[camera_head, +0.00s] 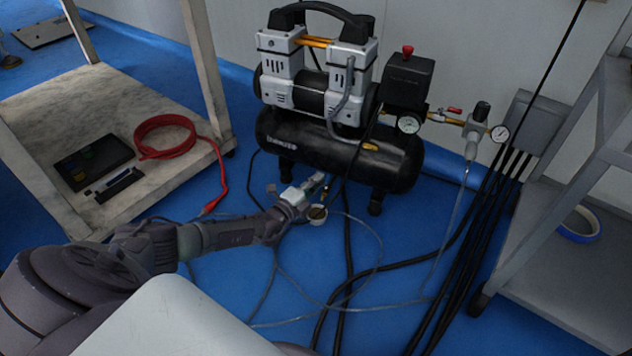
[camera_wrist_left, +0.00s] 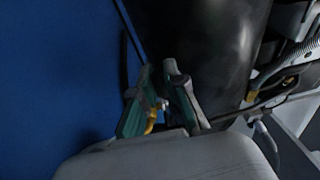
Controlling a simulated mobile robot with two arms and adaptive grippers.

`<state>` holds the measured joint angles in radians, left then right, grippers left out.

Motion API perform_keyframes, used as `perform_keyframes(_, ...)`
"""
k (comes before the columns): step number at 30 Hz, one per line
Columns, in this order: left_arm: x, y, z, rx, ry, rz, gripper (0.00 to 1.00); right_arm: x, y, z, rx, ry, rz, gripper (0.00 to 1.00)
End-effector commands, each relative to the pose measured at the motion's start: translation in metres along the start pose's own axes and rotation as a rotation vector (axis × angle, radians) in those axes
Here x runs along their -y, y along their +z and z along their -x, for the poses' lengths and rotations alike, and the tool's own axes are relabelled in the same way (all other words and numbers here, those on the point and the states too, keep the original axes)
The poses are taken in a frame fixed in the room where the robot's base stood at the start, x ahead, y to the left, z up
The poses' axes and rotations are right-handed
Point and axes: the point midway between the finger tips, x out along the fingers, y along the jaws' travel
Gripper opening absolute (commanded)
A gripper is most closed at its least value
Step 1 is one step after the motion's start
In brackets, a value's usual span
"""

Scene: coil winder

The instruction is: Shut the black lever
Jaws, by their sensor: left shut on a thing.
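The air compressor's black tank (camera_head: 300,145) stands on the blue floor, and it also fills the upper middle of the wrist view (camera_wrist_left: 215,45). My left gripper (camera_head: 320,183) reaches in low from the left, at the tank's underside. In the wrist view its two fingers (camera_wrist_left: 161,95) are close together around a small valve with a yellow brass part (camera_wrist_left: 151,121). In the head view a brass fitting (camera_head: 318,212) and a round pale gauge-like piece show just below the gripper. I cannot make out the black lever clearly; the fingers partly hide the valve. My right gripper is not in view.
A low cart (camera_head: 110,95) with a red hose (camera_head: 165,122) stands at left. Black cables (camera_head: 455,255) and a clear tube cross the floor. A regulator with gauges (camera_head: 408,124) is on the compressor's right. A grey shelf (camera_head: 560,270) stands at right.

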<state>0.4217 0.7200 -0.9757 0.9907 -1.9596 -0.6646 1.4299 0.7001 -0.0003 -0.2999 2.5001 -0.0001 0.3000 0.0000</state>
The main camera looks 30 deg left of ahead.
Motion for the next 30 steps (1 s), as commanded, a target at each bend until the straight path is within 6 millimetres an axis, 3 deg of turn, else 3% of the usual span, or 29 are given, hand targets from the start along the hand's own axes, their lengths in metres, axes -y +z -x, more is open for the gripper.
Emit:
perform_keyframes(6,-0.001,-0.002,0.000,-0.003,0.002,-0.001,0.00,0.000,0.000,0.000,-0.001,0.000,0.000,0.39)
perform_keyframes(7,-0.001,-0.002,0.000,-0.003,0.002,-0.001,0.15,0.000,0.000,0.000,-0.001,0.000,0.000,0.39)
perform_keyframes(11,-0.001,-0.001,0.000,-0.002,0.001,0.000,0.37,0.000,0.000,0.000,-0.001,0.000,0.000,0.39)
perform_keyframes(12,-0.001,-0.001,0.000,-0.001,0.001,0.000,0.39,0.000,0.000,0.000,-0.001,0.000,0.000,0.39)
perform_keyframes(23,-0.001,0.000,0.006,-0.001,0.002,-0.001,0.39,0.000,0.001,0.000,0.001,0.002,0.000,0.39)
perform_keyframes(30,-0.002,-0.001,0.050,-0.002,0.005,-0.001,0.39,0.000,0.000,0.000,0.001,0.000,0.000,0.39)
